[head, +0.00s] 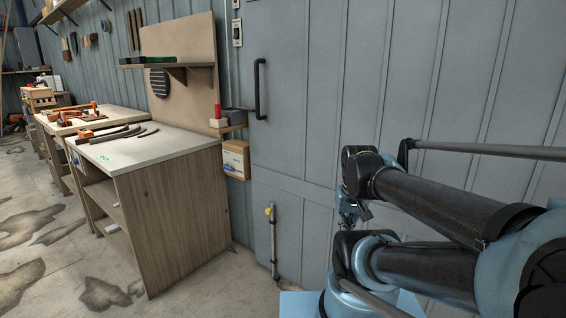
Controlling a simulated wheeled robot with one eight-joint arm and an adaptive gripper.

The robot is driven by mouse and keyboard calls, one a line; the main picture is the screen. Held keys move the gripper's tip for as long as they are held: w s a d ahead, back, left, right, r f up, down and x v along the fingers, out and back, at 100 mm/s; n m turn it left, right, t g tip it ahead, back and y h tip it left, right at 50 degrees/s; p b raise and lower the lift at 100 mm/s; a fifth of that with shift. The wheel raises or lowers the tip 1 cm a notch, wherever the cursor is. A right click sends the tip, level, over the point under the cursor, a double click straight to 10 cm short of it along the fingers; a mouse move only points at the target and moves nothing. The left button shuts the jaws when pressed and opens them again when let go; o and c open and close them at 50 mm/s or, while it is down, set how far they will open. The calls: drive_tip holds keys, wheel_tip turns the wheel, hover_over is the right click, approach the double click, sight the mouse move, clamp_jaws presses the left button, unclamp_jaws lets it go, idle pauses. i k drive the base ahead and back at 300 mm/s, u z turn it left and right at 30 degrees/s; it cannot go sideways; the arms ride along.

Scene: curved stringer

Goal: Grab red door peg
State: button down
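A small upright red peg (217,111) shows in the head view, left of the grey door and its black handle. It stands by a small wooden wall shelf (236,128), with a white and red block (218,123) just below it. Whether the peg is joined to that block is too small to tell. My arm is folded at the right, well apart from the peg. What looks like my gripper (347,218) is a small dark shape below the arm's front joint, partly hidden by my arm links. Its fingers cannot be made out.
A wooden workbench (165,142) with tools and dark curved strips stands left of the peg. The door's black handle (260,89) sticks out. Floor before the bench is open.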

sight(218, 108)
drive_tip(key=z, duration=0.05)
drive_tip(key=k, duration=0.55)
drive_tip(key=u, duration=0.4)
drive_tip(key=i, duration=0.4)
drive_tip(key=u, duration=0.55)
drive_tip(key=i, duration=1.35)
drive_tip(key=z, duration=0.15)
